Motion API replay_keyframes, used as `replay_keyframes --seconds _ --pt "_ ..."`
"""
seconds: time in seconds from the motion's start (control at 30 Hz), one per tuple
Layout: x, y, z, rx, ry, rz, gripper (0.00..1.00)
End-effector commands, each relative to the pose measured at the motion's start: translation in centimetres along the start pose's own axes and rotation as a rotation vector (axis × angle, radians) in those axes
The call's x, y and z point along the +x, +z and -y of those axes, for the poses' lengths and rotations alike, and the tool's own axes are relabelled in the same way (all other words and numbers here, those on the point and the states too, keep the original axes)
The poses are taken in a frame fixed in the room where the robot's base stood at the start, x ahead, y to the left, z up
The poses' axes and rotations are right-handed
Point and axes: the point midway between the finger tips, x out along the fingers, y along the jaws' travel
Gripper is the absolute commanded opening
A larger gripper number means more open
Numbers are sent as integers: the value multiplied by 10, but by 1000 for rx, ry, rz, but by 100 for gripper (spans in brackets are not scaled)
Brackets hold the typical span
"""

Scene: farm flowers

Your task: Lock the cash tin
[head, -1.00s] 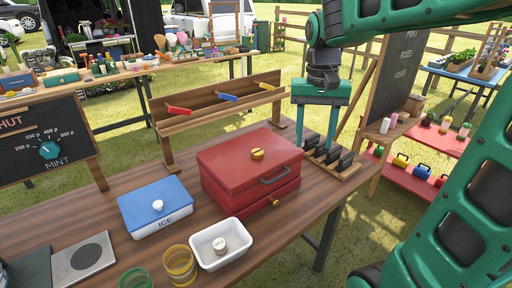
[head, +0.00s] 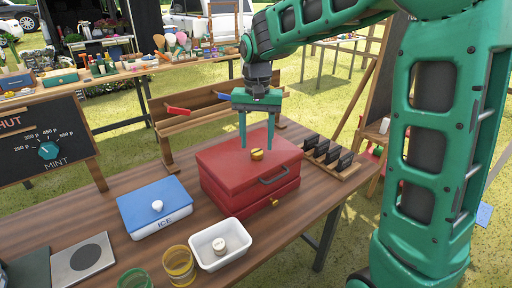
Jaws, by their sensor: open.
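The red cash tin (head: 225,165) stands on the wooden table with its lid down. A round brass knob (head: 257,154) sits on top of the lid. A grey handle (head: 273,175) and a small brass piece (head: 275,202) are on its front. My gripper (head: 257,147) is open and empty, pointing down over the tin, with its fingers on either side of the brass knob in the picture. I cannot tell whether the fingertips touch the lid or the knob.
A blue-lidded ICE box (head: 155,203), a white dish (head: 220,244) with a round piece in it, and a yellow glass (head: 179,264) stand left and in front. A wooden rack (head: 180,122) stands behind the tin. A holder with black cards (head: 328,153) is at right.

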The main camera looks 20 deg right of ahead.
Motion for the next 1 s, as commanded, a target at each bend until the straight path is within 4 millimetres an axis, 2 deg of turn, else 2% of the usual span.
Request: replay_keyframes --seconds 0.2,0.57,0.6,0.7,0.77,1.0 --pt "22 0 0 0 0 1 49" --pt "27 0 0 -1 0 -1 49" --pt "27 0 0 -1 0 -1 45" --pt "27 0 0 -1 0 -1 21" --pt "27 0 0 -1 0 -1 8" --pt "27 0 0 -10 -1 -1 8"
